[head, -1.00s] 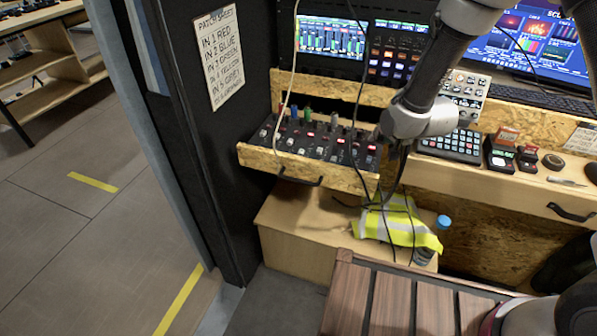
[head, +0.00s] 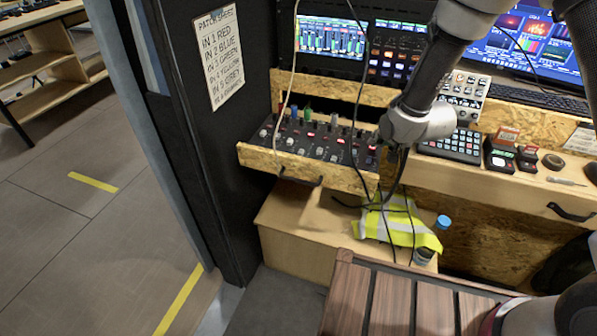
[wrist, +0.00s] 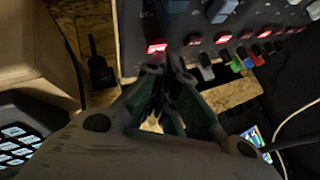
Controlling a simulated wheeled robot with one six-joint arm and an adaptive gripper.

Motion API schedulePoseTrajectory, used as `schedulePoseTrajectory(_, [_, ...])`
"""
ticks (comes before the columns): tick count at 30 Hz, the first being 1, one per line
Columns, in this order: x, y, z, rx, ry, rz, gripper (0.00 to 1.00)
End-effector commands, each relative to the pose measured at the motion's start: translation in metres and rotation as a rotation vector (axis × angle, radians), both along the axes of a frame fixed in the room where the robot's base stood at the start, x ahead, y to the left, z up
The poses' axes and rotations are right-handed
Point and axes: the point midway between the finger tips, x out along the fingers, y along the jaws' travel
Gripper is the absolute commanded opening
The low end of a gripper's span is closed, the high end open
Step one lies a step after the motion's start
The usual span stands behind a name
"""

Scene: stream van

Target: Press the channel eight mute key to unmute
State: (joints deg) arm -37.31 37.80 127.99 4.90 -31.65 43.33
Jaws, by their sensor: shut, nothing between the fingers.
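The dark mixer (head: 318,143) sits in the open wooden drawer, with rows of knobs, faders and small keys. In the wrist view its panel (wrist: 178,15) fills the top, with a row of keys glowing red. The end key (wrist: 157,47) at the left of that row glows red and lies just beyond my fingertips. I cannot read its channel number. My gripper (wrist: 165,72) is shut and empty, with its tips close to that key; I cannot tell whether they touch. In the head view my gripper (head: 387,166) is at the mixer's right end, partly hidden by my arm.
Coloured cable plugs (wrist: 240,62) stand along the mixer's far edge. A loose cable (head: 283,120) hangs over the drawer (head: 300,170). A keypad (head: 452,146) and small button boxes (head: 500,155) stand on the desk to the right. A yellow vest (head: 400,222) lies below.

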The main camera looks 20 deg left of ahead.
Motion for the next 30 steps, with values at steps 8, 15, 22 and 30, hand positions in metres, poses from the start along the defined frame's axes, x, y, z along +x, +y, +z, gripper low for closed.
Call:
schedulePoseTrajectory(8, [0.000,0.000,-0.003,0.000,0.000,0.000,0.00])
schedulePoseTrajectory(15, [0.000,0.000,-0.005,0.000,0.000,0.000,0.00])
schedulePoseTrajectory(22, [0.000,0.000,0.002,0.001,0.000,0.001,0.00])
schedulePoseTrajectory(30, [0.000,0.000,0.010,-0.001,0.000,0.001,0.00])
